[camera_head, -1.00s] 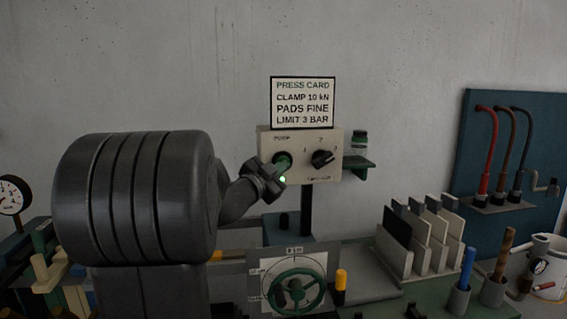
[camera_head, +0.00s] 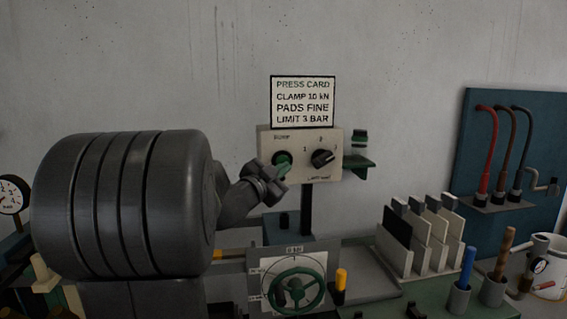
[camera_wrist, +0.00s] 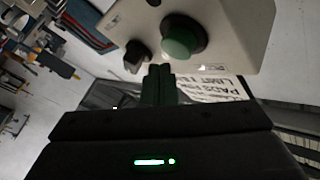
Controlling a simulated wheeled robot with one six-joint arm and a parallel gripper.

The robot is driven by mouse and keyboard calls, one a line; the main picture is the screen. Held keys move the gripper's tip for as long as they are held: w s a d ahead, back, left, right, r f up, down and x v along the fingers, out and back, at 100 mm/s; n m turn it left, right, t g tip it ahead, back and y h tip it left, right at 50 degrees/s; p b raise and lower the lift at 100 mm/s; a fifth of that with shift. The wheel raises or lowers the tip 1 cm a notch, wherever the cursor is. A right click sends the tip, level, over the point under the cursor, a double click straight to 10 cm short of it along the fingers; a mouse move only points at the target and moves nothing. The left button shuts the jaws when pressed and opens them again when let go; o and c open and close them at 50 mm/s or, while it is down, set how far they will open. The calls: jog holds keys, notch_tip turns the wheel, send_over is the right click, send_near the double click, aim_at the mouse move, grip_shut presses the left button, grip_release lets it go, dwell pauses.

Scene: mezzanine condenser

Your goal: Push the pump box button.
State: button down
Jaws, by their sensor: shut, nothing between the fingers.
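The pump box (camera_head: 331,140) is a pale box on a dark post, with a green round button (camera_head: 282,159) on its left and a black selector knob (camera_head: 323,158) to the right. In the wrist view the green button (camera_wrist: 182,37) stands out from the box face (camera_wrist: 228,30), and the black knob (camera_wrist: 137,57) is left of it. My gripper (camera_wrist: 159,70) is shut and empty, its dark green fingers close to the box, between and below the button and knob in that picture. In the head view my wrist partly covers the box's lower left. I cannot tell whether the fingertips touch anything.
The press card (camera_head: 303,101) stands above the box. A small green shelf (camera_head: 358,162) with a jar is at its right. Below are a green handwheel (camera_head: 296,291), a yellow-topped handle (camera_head: 340,282) and a rack of upright plates (camera_head: 420,240). Hoses (camera_head: 487,150) hang on a blue panel at right.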

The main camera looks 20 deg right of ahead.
jog(key=s+a, duration=0.1)
jog(key=s, duration=0.5)
jog(key=shift+a, duration=0.2)
jog(key=shift+w, duration=0.1)
